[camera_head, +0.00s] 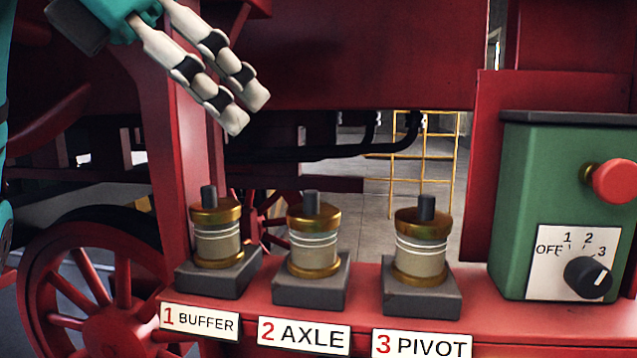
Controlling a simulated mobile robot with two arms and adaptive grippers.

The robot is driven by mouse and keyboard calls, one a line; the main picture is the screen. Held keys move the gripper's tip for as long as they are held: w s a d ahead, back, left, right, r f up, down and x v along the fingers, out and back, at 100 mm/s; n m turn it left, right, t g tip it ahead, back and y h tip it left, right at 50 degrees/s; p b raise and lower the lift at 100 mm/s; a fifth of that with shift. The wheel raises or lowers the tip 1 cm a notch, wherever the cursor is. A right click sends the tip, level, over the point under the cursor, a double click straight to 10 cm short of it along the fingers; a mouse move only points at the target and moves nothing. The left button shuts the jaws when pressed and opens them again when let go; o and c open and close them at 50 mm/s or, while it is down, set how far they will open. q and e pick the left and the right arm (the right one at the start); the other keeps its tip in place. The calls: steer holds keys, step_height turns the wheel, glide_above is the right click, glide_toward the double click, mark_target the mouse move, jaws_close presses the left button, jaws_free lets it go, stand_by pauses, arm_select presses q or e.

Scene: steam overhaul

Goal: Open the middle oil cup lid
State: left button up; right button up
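Three oil cups stand in a row on a red ledge. The middle oil cup (313,237) is labelled 2 AXLE, with a brass lid (314,217) and a dark knob on top; the lid sits level on the cup and looks closed. The BUFFER cup (217,233) is left of it and the PIVOT cup (421,245) right of it, both with lids on. My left gripper (246,110) is above and left of the middle cup, pointing down and right, apart from all cups. Its pale fingers lie close together with nothing between them. My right gripper is not in view.
A green control box (517,210) with a red button (614,181) and a dial (588,277) stands at the right. A red post (165,130) rises behind the left cup, near my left gripper. The space directly above the middle cup is clear.

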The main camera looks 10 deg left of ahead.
mark_target(305, 193)
arm_select(q)
steer(key=p+x, duration=0.3)
steer(key=x, duration=0.8)
steer(key=shift+d+f, duration=0.1)
steer(key=shift+f, duration=0.15)
steer(key=shift+w+d+f, duration=0.15)
steer(key=shift+f, duration=0.4)
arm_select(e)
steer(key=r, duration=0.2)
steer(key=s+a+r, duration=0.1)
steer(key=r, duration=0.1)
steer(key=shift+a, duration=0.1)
arm_select(q)
steer(key=shift+w, duration=0.1)
steer(key=shift+c, duration=0.4)
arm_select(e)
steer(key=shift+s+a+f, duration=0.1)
arm_select(q)
steer(key=shift+s+d, duration=0.2)
steer(key=c, duration=0.7)
steer(key=shift+w, duration=0.1)
jaws_close()
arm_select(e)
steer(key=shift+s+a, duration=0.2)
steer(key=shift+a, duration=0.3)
